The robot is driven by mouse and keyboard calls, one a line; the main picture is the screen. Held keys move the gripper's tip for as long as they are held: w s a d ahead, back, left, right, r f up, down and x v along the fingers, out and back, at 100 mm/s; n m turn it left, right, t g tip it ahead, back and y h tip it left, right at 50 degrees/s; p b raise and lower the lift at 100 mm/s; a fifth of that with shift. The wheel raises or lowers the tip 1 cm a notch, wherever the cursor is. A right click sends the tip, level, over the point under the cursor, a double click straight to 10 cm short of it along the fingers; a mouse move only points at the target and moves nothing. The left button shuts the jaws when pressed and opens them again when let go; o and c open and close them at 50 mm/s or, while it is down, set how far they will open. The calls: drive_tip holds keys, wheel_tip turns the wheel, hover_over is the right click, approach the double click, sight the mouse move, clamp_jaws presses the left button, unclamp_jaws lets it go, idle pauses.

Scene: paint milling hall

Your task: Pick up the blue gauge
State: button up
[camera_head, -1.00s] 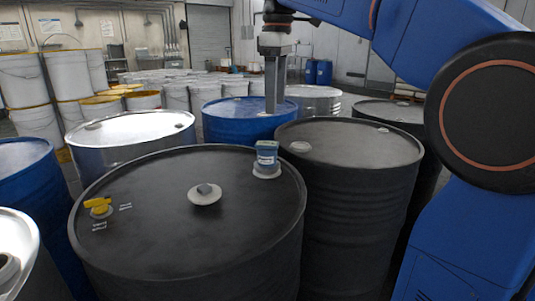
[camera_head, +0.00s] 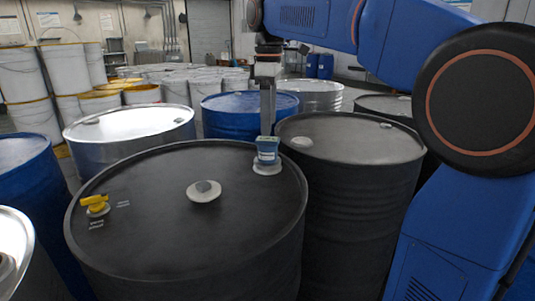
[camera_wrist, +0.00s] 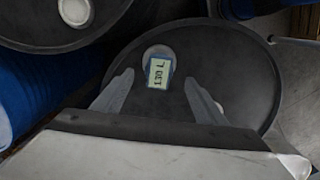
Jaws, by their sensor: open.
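The blue gauge (camera_head: 267,152) stands upright on a pale round cap near the back right rim of the black drum (camera_head: 150,230). In the wrist view the gauge (camera_wrist: 159,72) shows a pale display with dark characters. My gripper (camera_head: 267,131) is above and just behind the gauge in the head view, its fingers pointing down. In the wrist view the two fingers of my gripper (camera_wrist: 158,80) are spread, with the gauge between their tips in the picture. Whether they are level with it is unclear. Nothing is held.
Another black drum (camera_head: 350,140) stands close on the right, a blue drum (camera_head: 225,118) behind, and a silver drum (camera_head: 130,125) to the left. Pails fill the back.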

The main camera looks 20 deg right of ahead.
sight(267, 139)
drive_tip(key=shift+w+a+f, duration=0.1)
drive_tip(key=shift+f, duration=1.6)
drive_tip(key=shift+w+a+f, duration=0.1)
drive_tip(key=shift+f, duration=1.6)
drive_tip(key=c, duration=1.5)
wheel_tip(267, 139, up, 21)
drive_tip(key=shift+r, duration=0.1)
